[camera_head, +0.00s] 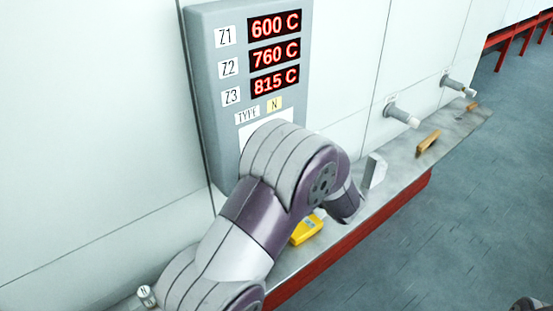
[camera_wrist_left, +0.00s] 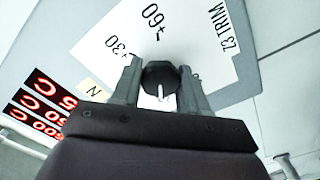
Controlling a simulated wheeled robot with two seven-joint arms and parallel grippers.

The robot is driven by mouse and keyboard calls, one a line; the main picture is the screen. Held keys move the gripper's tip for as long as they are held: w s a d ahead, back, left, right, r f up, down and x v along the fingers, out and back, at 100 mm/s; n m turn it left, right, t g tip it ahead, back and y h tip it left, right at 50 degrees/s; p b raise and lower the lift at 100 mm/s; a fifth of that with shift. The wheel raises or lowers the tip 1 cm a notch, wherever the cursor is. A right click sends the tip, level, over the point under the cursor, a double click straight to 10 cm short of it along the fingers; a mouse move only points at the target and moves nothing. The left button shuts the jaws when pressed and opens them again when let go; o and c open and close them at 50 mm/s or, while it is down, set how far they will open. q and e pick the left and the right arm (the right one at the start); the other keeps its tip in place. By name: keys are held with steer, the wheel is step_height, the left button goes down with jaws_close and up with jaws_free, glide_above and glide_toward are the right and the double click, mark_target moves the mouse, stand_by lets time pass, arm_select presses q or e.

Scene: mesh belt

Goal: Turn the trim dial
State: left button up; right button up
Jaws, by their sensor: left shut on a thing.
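The trim dial (camera_wrist_left: 158,76) is a dark round knob with a white pointer line, on a white card (camera_wrist_left: 200,40) marked Z3 TRIM, +30 and +60. In the left wrist view the pointer line lies on the side of the knob away from the +60 mark. My left gripper (camera_wrist_left: 161,69) is shut on the knob, one finger on each side. In the head view my left arm hides the dial, the card's lower part and the gripper. The grey panel (camera_head: 203,110) reads Z1 600 C, Z2 760 C, Z3 815 C, TYPE N.
Below the panel runs a metal ledge (camera_head: 400,180) with a red front edge. On it lie a yellow device (camera_head: 307,231), a pale block (camera_head: 376,170) and a brown block (camera_head: 428,141). Two stubs (camera_head: 402,114) (camera_head: 455,85) stick out of the wall. The floor at right is clear.

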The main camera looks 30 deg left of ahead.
stand_by(0.3)
arm_select(q)
steer(key=o, duration=1.1)
steer(key=shift+c, duration=0.2)
steer(key=shift+d, duration=0.1)
steer(key=b+v, duration=0.4)
steer(key=v, duration=0.8)
steer(key=shift+s+d, duration=0.25)
